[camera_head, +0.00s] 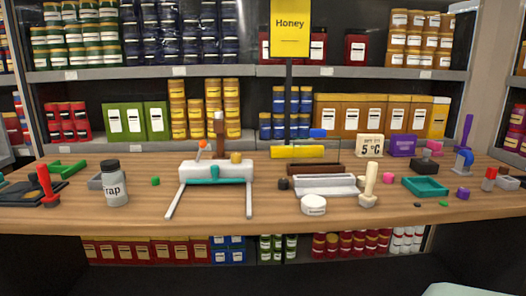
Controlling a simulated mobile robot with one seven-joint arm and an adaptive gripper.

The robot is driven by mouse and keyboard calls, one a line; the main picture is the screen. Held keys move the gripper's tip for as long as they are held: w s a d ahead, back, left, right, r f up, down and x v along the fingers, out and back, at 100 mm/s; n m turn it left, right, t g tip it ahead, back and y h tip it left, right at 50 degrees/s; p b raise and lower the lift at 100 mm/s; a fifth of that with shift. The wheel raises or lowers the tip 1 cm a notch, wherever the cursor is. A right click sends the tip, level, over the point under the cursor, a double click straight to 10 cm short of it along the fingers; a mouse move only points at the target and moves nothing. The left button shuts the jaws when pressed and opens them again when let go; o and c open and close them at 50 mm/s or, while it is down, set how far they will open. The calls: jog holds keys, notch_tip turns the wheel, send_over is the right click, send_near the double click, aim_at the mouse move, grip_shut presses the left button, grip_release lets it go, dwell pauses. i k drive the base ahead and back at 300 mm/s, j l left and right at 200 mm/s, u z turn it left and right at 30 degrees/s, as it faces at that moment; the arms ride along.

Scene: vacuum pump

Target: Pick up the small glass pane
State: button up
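A clear pane could be lost against the wood at this size. A white device (217,169) with a teal cylinder and two pale legs stands left of the middle. A dark sloped plate (42,193) lies at the far left. My gripper does not show in the head view.
A grey jar (115,186) stands at the left front. A white tray (325,190), a round white lid (313,206), a cream-handled stamp (369,187) and a teal tray (425,188) crowd the right half. Stocked shelves (160,73) stand behind. Bare wood shows at the front edge.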

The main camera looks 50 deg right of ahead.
aim_at(318, 149)
jog(key=k+l+u, duration=0.1)
jog(key=l+u, duration=0.15)
jog(key=k+l+u, duration=0.1)
jog(key=l+u, duration=0.15)
jog(key=l, duration=0.2)
jog(key=k+l+u, duration=0.35)
jog(key=l, duration=0.25)
jog(key=k+l+u, duration=0.15)
jog(key=l, duration=0.25)
jog(key=k+l+u, duration=0.25)
jog(key=k+l, duration=0.4)
jog(key=l, duration=0.2)
jog(key=k+l+u, duration=0.15)
jog(key=k+l, duration=0.45)
jog(key=k+l+z, duration=0.2)
jog(key=i+l+u, duration=0.1)
jog(key=i, duration=0.15)
